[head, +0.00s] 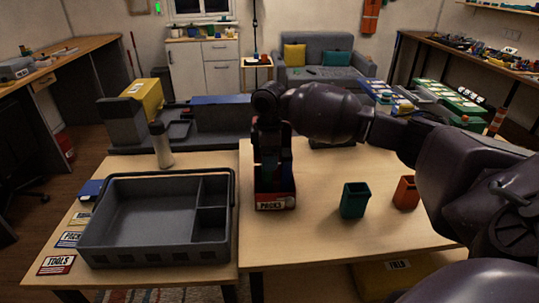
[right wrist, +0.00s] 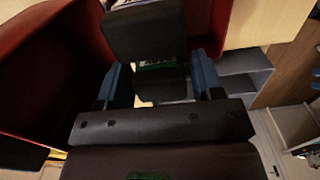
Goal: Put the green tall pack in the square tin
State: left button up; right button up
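My right gripper (head: 270,172) points down into the red box labelled PACKS (head: 276,202) on the middle of the table. In the right wrist view its two blue-sided fingers (right wrist: 162,85) stand apart. A dark piece with a green band (right wrist: 156,67), perhaps the green tall pack, shows between them. I cannot tell whether the fingers press on it. The box's red wall (right wrist: 80,45) is close around the gripper. My left gripper is not in view.
A grey divided tray (head: 150,252) with a handle fills the table's left part, with label cards (head: 57,265) beside it. My right arm spans the space above the tins. The table front is clear.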

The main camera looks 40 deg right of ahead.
jog(key=shift+o, duration=1)
jog(key=shift+r, duration=0.1)
notch_tip(320, 180, up, 12)
jog(key=p, duration=0.1)
jog(key=shift+p, duration=0.4)
